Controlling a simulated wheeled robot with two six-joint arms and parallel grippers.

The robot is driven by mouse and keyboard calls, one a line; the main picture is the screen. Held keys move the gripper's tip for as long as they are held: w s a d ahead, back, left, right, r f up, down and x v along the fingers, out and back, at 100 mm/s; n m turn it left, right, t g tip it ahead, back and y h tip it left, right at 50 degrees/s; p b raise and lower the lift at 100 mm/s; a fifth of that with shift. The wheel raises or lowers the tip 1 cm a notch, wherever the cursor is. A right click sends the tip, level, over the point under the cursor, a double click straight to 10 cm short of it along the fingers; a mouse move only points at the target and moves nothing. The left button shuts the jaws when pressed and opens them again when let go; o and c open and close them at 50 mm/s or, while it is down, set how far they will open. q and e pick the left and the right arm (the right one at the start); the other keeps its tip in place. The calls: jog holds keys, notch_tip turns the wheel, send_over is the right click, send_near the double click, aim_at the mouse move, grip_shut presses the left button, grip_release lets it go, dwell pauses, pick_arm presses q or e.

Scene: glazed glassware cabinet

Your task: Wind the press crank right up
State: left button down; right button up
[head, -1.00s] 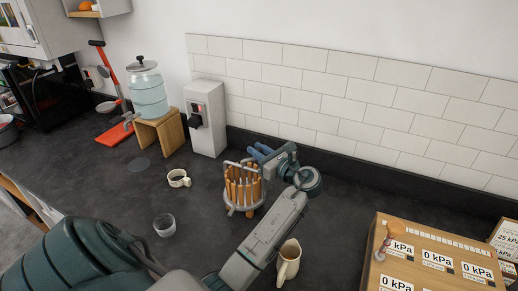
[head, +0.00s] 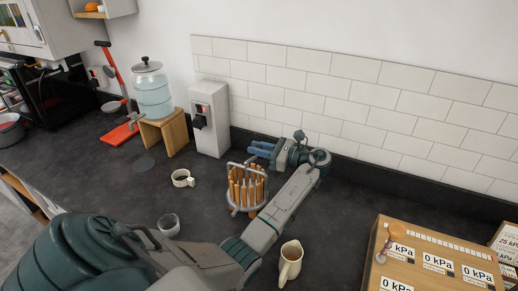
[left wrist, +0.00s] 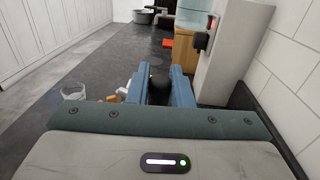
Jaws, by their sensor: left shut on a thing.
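I see no clear crank in these fingers. A red upright stand with a long black-tipped lever (head: 114,75) is at the far left, well away from the gripper. A wooden box with kPa labels (head: 440,244) is at the right, with an orange-knobbed handle (head: 392,238) at its left side. I cannot tell which carries the press crank. My right gripper is out of view.
A coffee cup (head: 183,179), a glass (head: 169,225) and a cream jug (head: 291,262) stand in front.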

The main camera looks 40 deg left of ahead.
pick_arm(q)
jog(key=c, duration=1.3)
grip_release()
jog(key=shift+w+d, duration=0.15)
jog(key=shift+d, duration=0.2)
jog(key=p+v, duration=0.1)
jog(key=v, duration=0.9)
jog(key=shift+f+p, duration=0.1)
jog(key=shift+p, duration=0.25)
jog(key=shift+a, duration=0.1)
jog(key=shift+c, duration=0.2)
